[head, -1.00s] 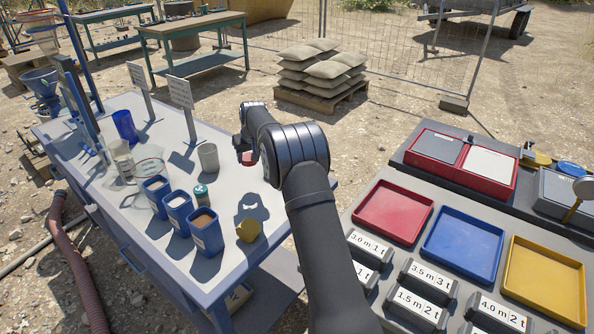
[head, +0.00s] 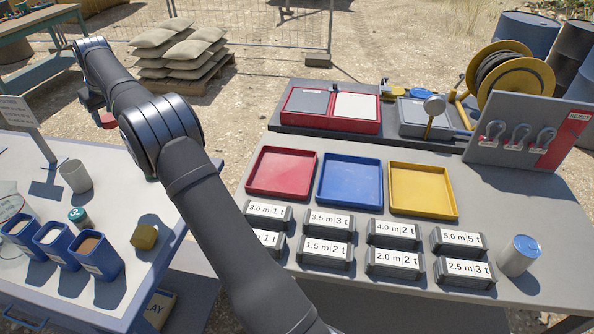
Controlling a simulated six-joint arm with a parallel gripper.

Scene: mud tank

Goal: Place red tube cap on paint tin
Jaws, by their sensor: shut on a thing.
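My gripper (head: 98,108) is at the upper left of the head view, shut on the red tube cap (head: 106,120). It holds the cap in the air above the back of the left table, and the jaws partly hide it. A silver can with a blue top (head: 517,258), which looks like the paint tin, stands upright at the right end of the right table. It is far to the right of my gripper, and nothing shows on its top.
Red (head: 281,174), blue (head: 350,181) and yellow (head: 423,190) trays lie on the right table behind several labelled blocks (head: 398,262). A hook panel (head: 530,128) and a hose reel (head: 508,75) stand behind. Blue bins (head: 95,262) and a grey cup (head: 75,177) are on the left table.

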